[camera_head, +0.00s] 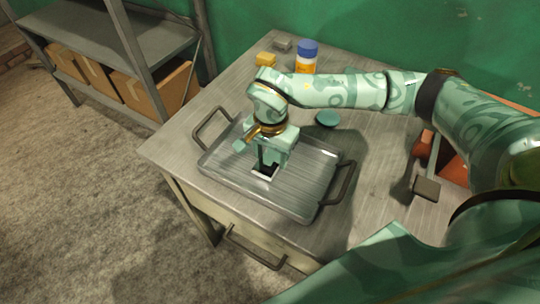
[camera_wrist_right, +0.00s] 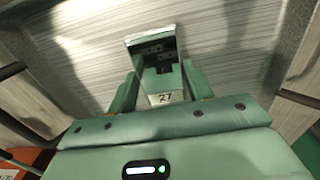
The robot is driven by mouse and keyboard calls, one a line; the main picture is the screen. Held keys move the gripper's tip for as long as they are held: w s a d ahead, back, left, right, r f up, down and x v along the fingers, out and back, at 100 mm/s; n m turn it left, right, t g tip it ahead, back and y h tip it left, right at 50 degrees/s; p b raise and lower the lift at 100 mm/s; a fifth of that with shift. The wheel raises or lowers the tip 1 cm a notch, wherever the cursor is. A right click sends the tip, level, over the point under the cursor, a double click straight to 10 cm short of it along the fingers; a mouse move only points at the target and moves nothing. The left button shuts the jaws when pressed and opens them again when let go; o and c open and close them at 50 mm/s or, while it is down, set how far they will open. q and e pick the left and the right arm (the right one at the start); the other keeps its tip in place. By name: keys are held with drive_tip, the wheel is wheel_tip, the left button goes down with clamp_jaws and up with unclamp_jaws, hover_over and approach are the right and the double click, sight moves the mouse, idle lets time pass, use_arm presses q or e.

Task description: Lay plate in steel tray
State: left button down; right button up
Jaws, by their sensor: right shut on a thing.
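The steel tray (camera_head: 222,172) lies on the workbench with a dark handle at each end. My right gripper (camera_head: 268,165) points down over the middle of the tray and is shut on the plate (camera_head: 264,175). The plate is small, pale and square-edged; its top is partly hidden by the fingers. In the right wrist view the plate (camera_wrist_right: 134,43) shows between the fingers (camera_wrist_right: 162,85), with a label reading 27 near them. The brushed tray floor (camera_wrist_right: 225,45) lies behind it. I cannot tell whether the plate touches the tray floor. My left gripper is out of view.
A bottle with a blue cap (camera_head: 306,52), a yellow block (camera_head: 265,60) and a grey block (camera_head: 282,46) stand at the back. A teal disc (camera_head: 327,118) lies behind the tray. A grey-headed tool (camera_head: 427,187) and an orange object (camera_head: 452,160) are at right.

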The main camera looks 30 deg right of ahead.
sight(271, 159)
drive_tip(key=shift+f, duration=0.25)
drive_tip(key=o, duration=1.4)
wheel_tip(271, 159, up, 12)
drive_tip(key=p, duration=0.3)
